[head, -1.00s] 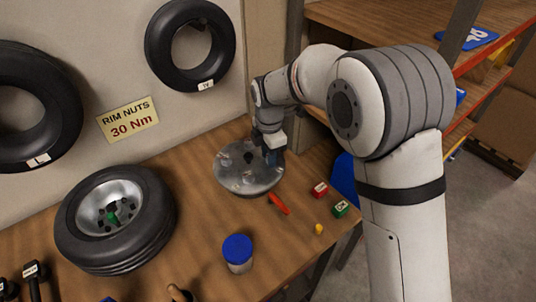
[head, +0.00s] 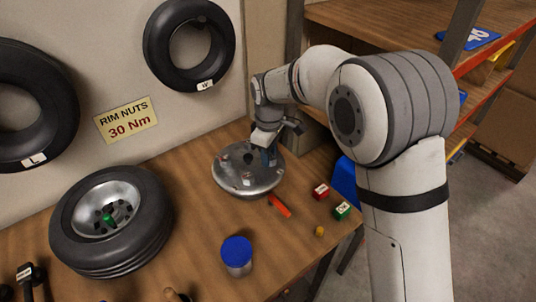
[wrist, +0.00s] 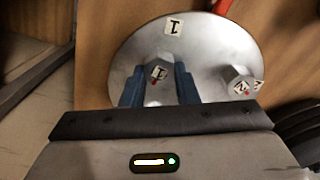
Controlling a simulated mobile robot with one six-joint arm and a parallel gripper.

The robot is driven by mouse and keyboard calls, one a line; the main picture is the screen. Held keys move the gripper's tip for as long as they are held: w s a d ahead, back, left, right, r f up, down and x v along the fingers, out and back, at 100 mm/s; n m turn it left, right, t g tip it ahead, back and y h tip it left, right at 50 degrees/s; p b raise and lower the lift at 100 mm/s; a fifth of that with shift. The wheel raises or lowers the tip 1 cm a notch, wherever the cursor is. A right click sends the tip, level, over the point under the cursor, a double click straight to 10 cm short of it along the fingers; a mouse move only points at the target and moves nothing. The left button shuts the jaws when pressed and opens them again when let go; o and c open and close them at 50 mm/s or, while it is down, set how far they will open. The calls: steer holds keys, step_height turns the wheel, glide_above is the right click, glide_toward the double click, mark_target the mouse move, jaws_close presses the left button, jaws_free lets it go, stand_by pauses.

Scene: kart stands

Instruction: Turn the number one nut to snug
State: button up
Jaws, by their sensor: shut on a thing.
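The silver rim disc (head: 235,178) lies on the wooden bench below my gripper (head: 268,158). In the wrist view, the number one nut (wrist: 158,70) sits between my blue fingertips (wrist: 159,86). The number two nut (wrist: 240,82) stands to the right, also with a red mark. In the head view my gripper hides the number one nut.
A red-orange tool (head: 279,206) lies close to the disc's front edge. Red (head: 321,191) and green (head: 342,211) blocks and a small yellow piece (head: 319,231) lie to the right.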

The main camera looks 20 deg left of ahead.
steer(key=m, duration=0.3)
steer(key=shift+w+m, duration=0.2)
steer(key=shift+m, duration=0.2)
steer(key=m, duration=0.3)
steer(key=shift+w+b, duration=0.1)
steer(key=shift+b, duration=0.2)
steer(key=m, duration=0.5)
steer(key=shift+d, duration=0.15)
steer(key=shift+w+d+m, duration=0.1)
steer(key=shift+m, duration=1.6)
steer(key=shift+o, duration=0.2)
steer(key=o, duration=1)
steer(key=shift+c, duration=0.2)
